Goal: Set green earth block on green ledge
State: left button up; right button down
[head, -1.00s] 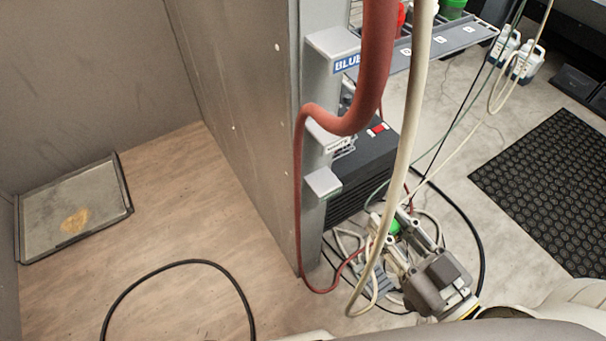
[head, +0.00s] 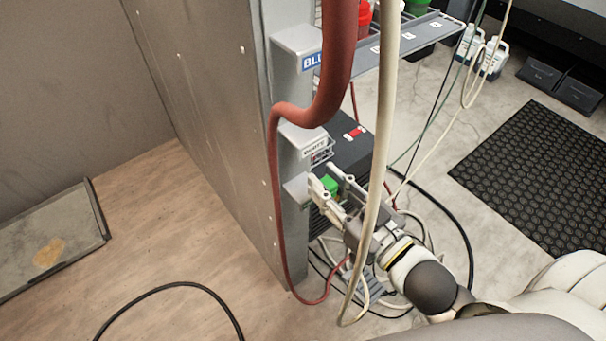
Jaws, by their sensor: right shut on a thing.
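The green earth block (head: 330,186) is held between the fingers of my right gripper (head: 333,188), which is shut on it. The gripper hides part of the block. The gripper is beside the lowest ledge (head: 295,187) on the grey post, just to its right in the head view. I cannot tell whether the block touches this ledge. No label shows on the lowest ledge; the two ledges above it carry labels, the top one reading as blue. My left gripper is not in view.
A thick red hose (head: 338,70) and a cream hose (head: 385,130) hang in front of the post and near my right arm. A dark box (head: 350,150) stands behind the gripper. Cables lie on the floor below. A shelf (head: 400,50) with containers is at the back.

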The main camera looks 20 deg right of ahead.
aim_at(294, 165)
jog(key=x, duration=0.6)
jog(key=shift+r, duration=0.1)
jog(key=shift+w+a, duration=0.15)
jog(key=shift+w, duration=0.35)
jog(key=shift+f, duration=0.2)
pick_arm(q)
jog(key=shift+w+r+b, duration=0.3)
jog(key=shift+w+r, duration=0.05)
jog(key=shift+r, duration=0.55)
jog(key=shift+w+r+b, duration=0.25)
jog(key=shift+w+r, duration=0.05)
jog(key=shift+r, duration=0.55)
pick_arm(e)
jog(key=shift+f, duration=1.6)
jog(key=shift+f, duration=0.2)
jog(key=c, duration=1.2)
grip_release()
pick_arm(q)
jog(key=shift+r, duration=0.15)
